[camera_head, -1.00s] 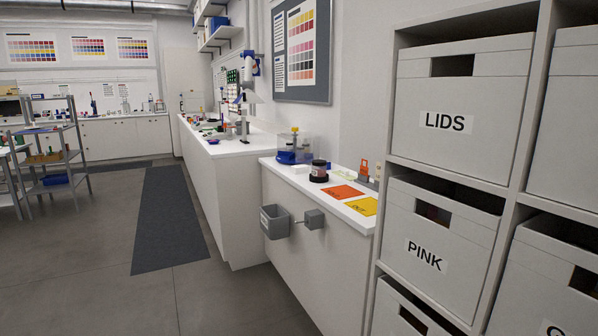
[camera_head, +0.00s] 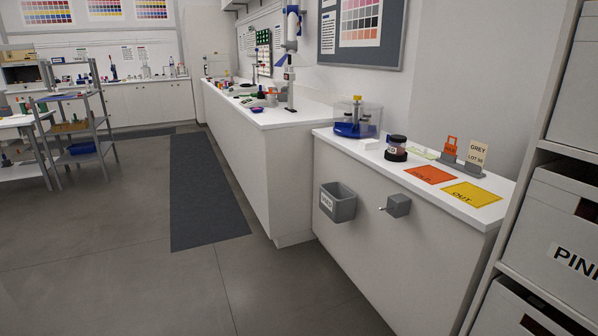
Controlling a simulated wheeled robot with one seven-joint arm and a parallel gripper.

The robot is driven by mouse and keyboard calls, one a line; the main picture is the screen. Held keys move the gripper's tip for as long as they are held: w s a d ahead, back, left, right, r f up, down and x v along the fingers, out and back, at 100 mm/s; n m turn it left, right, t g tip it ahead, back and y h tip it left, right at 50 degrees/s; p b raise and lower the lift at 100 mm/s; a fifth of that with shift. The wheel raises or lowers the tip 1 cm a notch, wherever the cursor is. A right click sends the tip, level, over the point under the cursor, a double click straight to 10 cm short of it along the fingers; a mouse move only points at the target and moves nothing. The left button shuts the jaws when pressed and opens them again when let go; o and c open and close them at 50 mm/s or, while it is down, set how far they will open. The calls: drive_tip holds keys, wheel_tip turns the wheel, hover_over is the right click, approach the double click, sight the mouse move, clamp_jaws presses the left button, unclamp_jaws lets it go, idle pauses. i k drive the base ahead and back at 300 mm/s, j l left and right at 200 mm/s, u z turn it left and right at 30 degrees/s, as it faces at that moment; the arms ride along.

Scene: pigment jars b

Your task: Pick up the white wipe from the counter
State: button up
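The near white counter (camera_head: 345,139) runs along the right wall. A small white object (camera_head: 369,144) lies on it in front of a blue-based device with a clear cover. It may be the white wipe, but it is too small to tell. A pale green-white flat piece (camera_head: 424,152) lies further right, behind the dark-lidded jar (camera_head: 396,148). My gripper is not in view.
An orange card (camera_head: 430,175) and a yellow "OUT" card (camera_head: 470,195) lie on the counter. A grey bin (camera_head: 338,203) and a grey box (camera_head: 398,205) stick out from its front. Shelves with boxes (camera_head: 555,235) stand at right.

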sight(366, 145)
drive_tip(key=i+j+u, duration=0.4)
drive_tip(key=i, duration=0.45)
drive_tip(key=i+u, duration=0.35)
drive_tip(key=i, duration=0.5)
drive_tip(key=i+z, duration=0.25)
drive_tip(key=i, duration=0.25)
drive_tip(key=i+j+z, duration=0.3)
drive_tip(key=i, duration=0.15)
drive_tip(key=i+j+z, duration=0.25)
drive_tip(key=i, duration=0.2)
drive_tip(key=i+j+z, duration=0.3)
drive_tip(key=i, duration=0.15)
drive_tip(key=i+j+z, duration=0.15)
drive_tip(key=i+j, duration=0.4)
drive_tip(key=j, duration=0.15)
